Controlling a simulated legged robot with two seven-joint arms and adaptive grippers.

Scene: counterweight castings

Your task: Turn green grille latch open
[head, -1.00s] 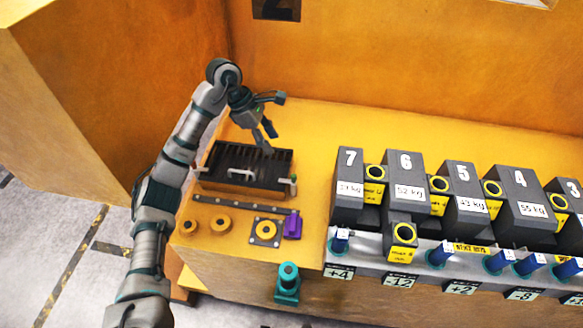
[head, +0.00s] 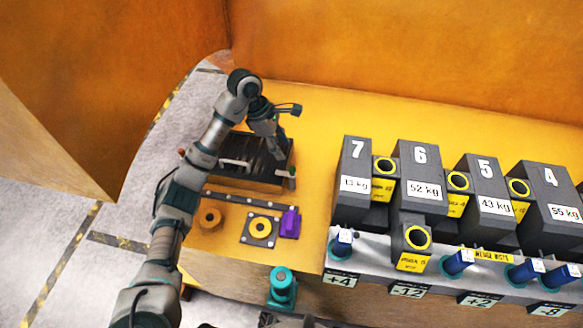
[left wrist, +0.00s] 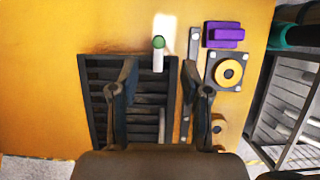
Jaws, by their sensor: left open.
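The dark slatted grille (head: 268,178) lies on the yellow bench in the head view, partly hidden by my left arm. A small green-tipped latch (head: 292,171) is at its right end. In the left wrist view the green latch tip (left wrist: 158,41) sits on a pale bar at the upper edge of the grille (left wrist: 145,113). My left gripper (head: 287,131) is open and empty above the grille's right part. In the left wrist view its fingers (left wrist: 161,84) spread over the slats, with the latch ahead between them, apparently apart from it. My right gripper is not in view.
A dark rail (head: 245,203), an orange ring (head: 210,218), a plate with a yellow ring (head: 260,229) and a purple block (head: 290,222) lie in front of the grille. Numbered grey castings (head: 421,178) stand at right. Bench is clear behind the grille.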

